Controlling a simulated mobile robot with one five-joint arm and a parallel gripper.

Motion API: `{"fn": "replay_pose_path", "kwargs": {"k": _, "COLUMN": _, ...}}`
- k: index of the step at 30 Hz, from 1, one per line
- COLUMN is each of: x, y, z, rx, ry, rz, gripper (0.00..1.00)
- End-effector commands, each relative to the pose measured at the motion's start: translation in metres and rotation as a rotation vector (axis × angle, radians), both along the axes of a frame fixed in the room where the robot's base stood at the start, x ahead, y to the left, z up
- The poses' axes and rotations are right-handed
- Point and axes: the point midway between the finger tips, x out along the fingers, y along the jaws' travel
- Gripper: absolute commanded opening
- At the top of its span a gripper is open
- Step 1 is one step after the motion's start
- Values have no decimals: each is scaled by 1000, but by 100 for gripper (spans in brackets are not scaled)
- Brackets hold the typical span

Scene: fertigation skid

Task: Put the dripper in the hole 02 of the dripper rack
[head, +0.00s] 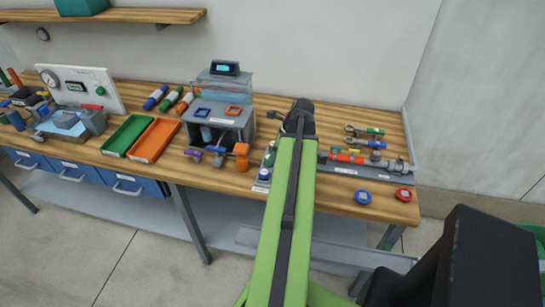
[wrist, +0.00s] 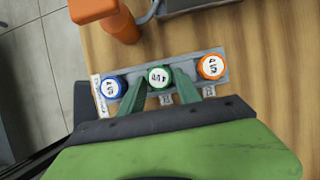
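The dripper rack (wrist: 190,68) is a narrow grey strip on the wooden bench, seen in the wrist view. A green-rimmed dripper (wrist: 159,77) with a white numbered top is in the middle of the row, between the two green fingers of my gripper (wrist: 160,77). The fingertips appear to press on its sides. It lines up with the middle place of the rack; whether it is fully seated cannot be told. A blue dripper (wrist: 113,87) sits at the left end and an orange dripper (wrist: 210,66) at the right end. Small white labels lie along the near edge, too small to read.
In the head view my arm covers part of the rack. An orange-headed part (head: 242,151) stands left of it. A grey tray with pipe fittings (head: 372,172) is to the right, with blue (head: 363,197) and red (head: 403,194) rings in front. Green (head: 129,134) and orange (head: 155,140) trays lie farther left.

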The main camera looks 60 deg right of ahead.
Motion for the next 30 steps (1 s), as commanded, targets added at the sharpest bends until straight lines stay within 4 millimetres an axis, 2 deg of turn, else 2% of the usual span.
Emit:
{"fn": "replay_pose_path", "kwargs": {"k": 3, "x": 0, "y": 0, "z": 0, "rx": 0, "ry": 0, "rz": 0, "gripper": 52}}
{"fn": "replay_pose_path", "kwargs": {"k": 11, "x": 0, "y": 0, "z": 1, "rx": 0, "ry": 0, "rz": 0, "gripper": 52}}
{"fn": "replay_pose_path", "kwargs": {"k": 16, "x": -3, "y": -1, "z": 12, "rx": 0, "ry": 0, "rz": -1, "gripper": 52}}
{"fn": "replay_pose_path", "kwargs": {"k": 20, "x": -10, "y": -4, "z": 33, "rx": 0, "ry": 0, "rz": -1, "gripper": 52}}
{"fn": "replay_pose_path", "kwargs": {"k": 30, "x": -39, "y": -14, "z": 105, "rx": 0, "ry": 0, "rz": -3, "gripper": 52}}
